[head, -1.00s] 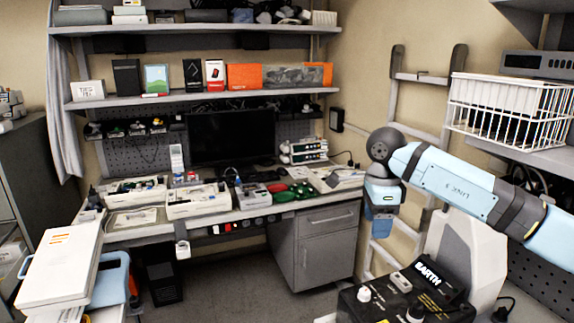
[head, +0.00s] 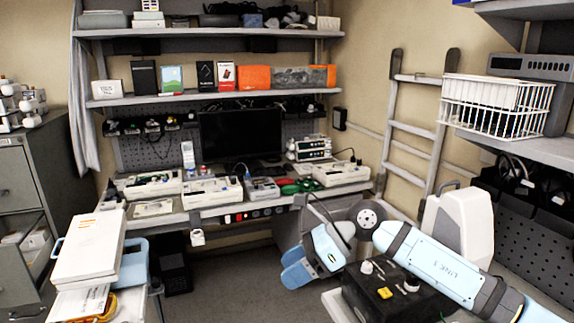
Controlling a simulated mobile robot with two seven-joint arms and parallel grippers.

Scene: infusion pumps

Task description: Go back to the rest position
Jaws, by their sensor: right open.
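My right arm comes in from the right and bends down at a dark joint, low in the view. My right gripper (head: 298,271) has light blue fingers, is open and points down and left. Nothing shows between its fingers. It is in front of the workbench, above the floor in the picture, and left of a black box with knobs (head: 392,291). My left gripper is not in view.
A workbench (head: 150,221) with white devices and a dark monitor (head: 240,135) stands at the back. A white case (head: 89,247) is at left, by a grey cabinet (head: 40,165). A ladder (head: 415,130) leans at right. A white wire basket (head: 497,106) sits on the right shelf. Grey floor shows in the middle.

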